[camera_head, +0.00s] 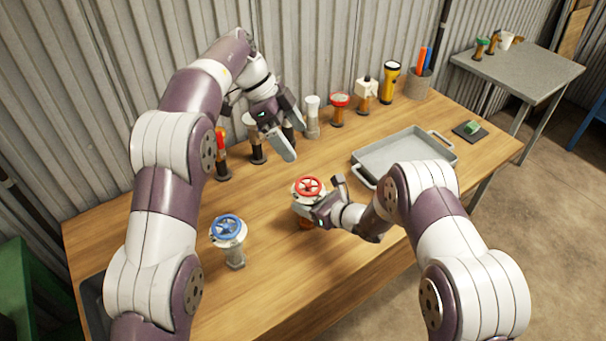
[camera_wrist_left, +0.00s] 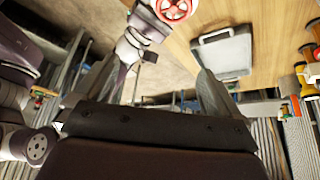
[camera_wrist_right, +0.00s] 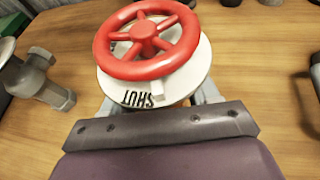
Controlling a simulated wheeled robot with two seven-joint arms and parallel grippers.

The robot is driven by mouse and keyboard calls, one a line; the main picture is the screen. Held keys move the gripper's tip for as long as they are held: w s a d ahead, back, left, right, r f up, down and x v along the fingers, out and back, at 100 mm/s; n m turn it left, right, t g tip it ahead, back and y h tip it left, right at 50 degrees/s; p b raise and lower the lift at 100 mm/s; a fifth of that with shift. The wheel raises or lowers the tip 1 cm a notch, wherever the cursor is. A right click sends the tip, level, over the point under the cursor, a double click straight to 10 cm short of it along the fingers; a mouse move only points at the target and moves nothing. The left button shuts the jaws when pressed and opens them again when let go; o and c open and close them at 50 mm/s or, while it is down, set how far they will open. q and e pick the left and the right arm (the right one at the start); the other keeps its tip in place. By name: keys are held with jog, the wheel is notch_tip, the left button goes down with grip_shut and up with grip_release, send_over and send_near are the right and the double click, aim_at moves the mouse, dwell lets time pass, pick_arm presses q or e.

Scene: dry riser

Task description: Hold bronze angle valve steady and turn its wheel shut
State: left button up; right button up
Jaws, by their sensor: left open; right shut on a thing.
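The bronze angle valve (camera_head: 306,224) stands on the wooden table, its red handwheel (camera_head: 308,187) on top of a white disc. In the right wrist view the red wheel (camera_wrist_right: 146,42) sits above the white disc (camera_wrist_right: 160,90), which is marked SHUT. My right gripper (camera_head: 312,210) is shut on the valve body below the disc; the grip itself is mostly hidden by the disc. My left gripper (camera_head: 291,136) is open and empty, raised above the table behind the valve. The red wheel also shows at the top of the left wrist view (camera_wrist_left: 173,8).
A grey valve with a blue wheel (camera_head: 228,228) stands to the left. A grey tray (camera_head: 365,175) lies to the right. Along the back stand several fittings, a yellow flashlight (camera_head: 389,82) and a pen cup (camera_head: 418,84). A side table (camera_head: 520,70) is beyond.

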pick_arm(q)
jog(key=n+t+y, duration=0.1)
jog(key=n, duration=0.1)
send_near(306, 184)
jog(key=x, duration=0.8)
jog(key=shift+f, duration=0.15)
jog(key=shift+c, duration=0.3)
jog(key=c, duration=1)
jog(key=shift+m, duration=0.4)
